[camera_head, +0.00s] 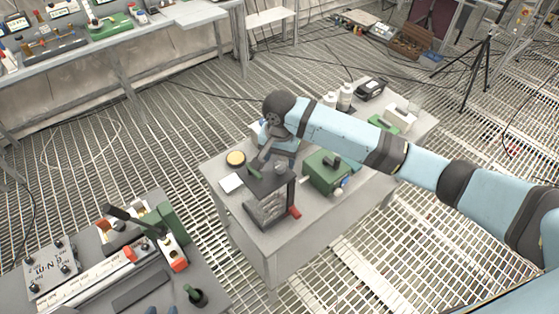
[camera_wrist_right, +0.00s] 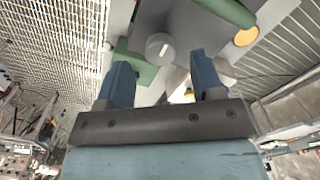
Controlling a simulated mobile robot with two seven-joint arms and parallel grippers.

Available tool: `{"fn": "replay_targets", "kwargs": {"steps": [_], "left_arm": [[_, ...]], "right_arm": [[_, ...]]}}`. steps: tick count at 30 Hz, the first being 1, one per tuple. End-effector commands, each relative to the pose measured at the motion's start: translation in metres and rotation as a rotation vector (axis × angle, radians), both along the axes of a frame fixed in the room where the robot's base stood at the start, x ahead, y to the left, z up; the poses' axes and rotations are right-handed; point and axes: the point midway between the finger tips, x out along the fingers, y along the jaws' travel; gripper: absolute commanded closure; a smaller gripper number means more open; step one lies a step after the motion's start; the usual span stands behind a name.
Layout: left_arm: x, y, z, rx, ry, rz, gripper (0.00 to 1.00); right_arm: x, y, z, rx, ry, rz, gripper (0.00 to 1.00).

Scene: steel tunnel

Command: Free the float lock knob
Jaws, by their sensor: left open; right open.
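A dark grey device (camera_head: 268,185) with a flat top and a green handle stands on the grey cart. A small round grey knob (camera_head: 280,167) sits on its top; I take it for the float lock knob. In the right wrist view the knob (camera_wrist_right: 160,48) is a pale disc with a white mark, just beyond the fingertips and between them in the picture. My right gripper (camera_head: 278,156) is open and empty close by the knob; contact cannot be told. My left gripper (camera_head: 161,309) shows only its blue fingertips at the bottom edge, open, away from the device.
A red knob (camera_head: 295,212) sticks out at the device's side. White bottles (camera_head: 345,97) stand farther back. A crowded bench (camera_head: 215,293) fills the lower left.

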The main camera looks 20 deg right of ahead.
Motion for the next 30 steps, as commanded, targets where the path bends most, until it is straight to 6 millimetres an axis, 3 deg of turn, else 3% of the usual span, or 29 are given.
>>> {"fn": "replay_targets", "kwargs": {"steps": [6, 16, 17, 23, 30], "left_arm": [[0.006, -0.004, 0.002, -0.02, 0.001, 0.021, 0.57], [0.008, -0.003, 0.0, -0.017, 0.003, 0.023, 0.57], [0.007, -0.002, 0.0, -0.017, 0.003, 0.023, 0.57], [0.005, -0.002, 0.0, -0.017, 0.004, 0.021, 0.57], [0.005, -0.002, 0.002, -0.018, 0.003, 0.02, 0.57]], "right_arm": [[0.0, 0.0, -0.024, 0.0, 0.002, -0.001, 0.39], [0.0, 0.0, -0.028, 0.001, 0.001, 0.0, 0.39], [0.0, 0.0, -0.028, 0.001, 0.001, 0.0, 0.41], [0.0, 0.0, -0.028, 0.001, 0.001, 0.0, 0.87], [0.0, 0.0, -0.027, 0.001, 0.0, 0.012, 0.88]]}}
